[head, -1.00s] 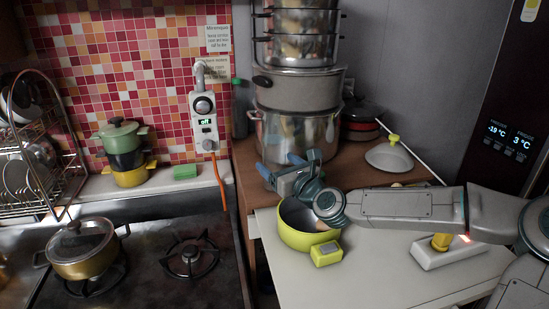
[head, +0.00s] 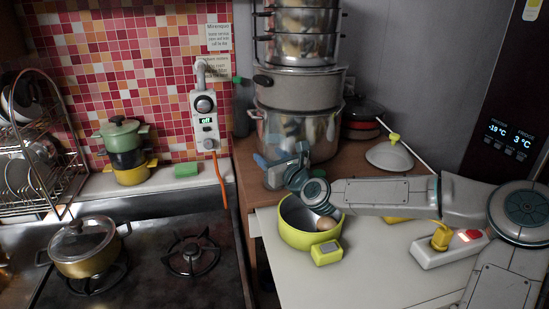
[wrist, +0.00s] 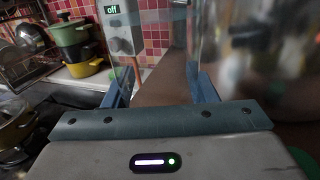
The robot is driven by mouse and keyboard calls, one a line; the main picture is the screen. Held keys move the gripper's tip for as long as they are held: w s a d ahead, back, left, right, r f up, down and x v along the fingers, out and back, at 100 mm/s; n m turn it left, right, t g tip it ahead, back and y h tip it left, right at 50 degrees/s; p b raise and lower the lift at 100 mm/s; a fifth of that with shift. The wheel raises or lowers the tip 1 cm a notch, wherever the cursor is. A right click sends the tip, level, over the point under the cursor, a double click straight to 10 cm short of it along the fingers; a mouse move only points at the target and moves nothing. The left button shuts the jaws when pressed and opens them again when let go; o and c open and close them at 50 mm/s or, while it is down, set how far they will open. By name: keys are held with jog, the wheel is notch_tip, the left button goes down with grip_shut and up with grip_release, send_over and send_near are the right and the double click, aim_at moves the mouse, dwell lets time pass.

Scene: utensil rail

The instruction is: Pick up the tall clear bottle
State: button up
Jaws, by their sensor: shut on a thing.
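The tall clear bottle (wrist: 165,60) shows in the wrist view as a see-through shape between my fingers, with the tiles and wall device visible through it. Its top and base are outside that view. My gripper (wrist: 163,90) is shut on it, with one blue finger on each side. In the head view my gripper (head: 281,160) is at the left end of the counter, in front of the big steel pot. There the bottle is hard to make out against the pot's shine.
Stacked steel pots (head: 298,130) stand close behind my gripper. A yellow-green pan (head: 295,238) with a brownish item inside sits below my wrist. A white power strip (head: 450,250) lies to the right. The stove (head: 180,275) is at the left.

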aim_at(272, 142)
jog(key=shift+r, duration=0.1)
jog(key=shift+o, duration=0.2)
jog(key=shift+r, duration=0.6)
notch_tip(272, 142, up, 3)
jog(key=shift+d+r+b, duration=0.1)
jog(key=shift+b, duration=0.3)
jog(key=d+r+b, duration=0.1)
jog(key=d+r, duration=0.5)
jog(key=d, duration=0.5)
jog(key=shift+s+d+r, duration=0.2)
jog(key=shift+s+r, duration=0.05)
jog(key=shift+s, duration=0.15)
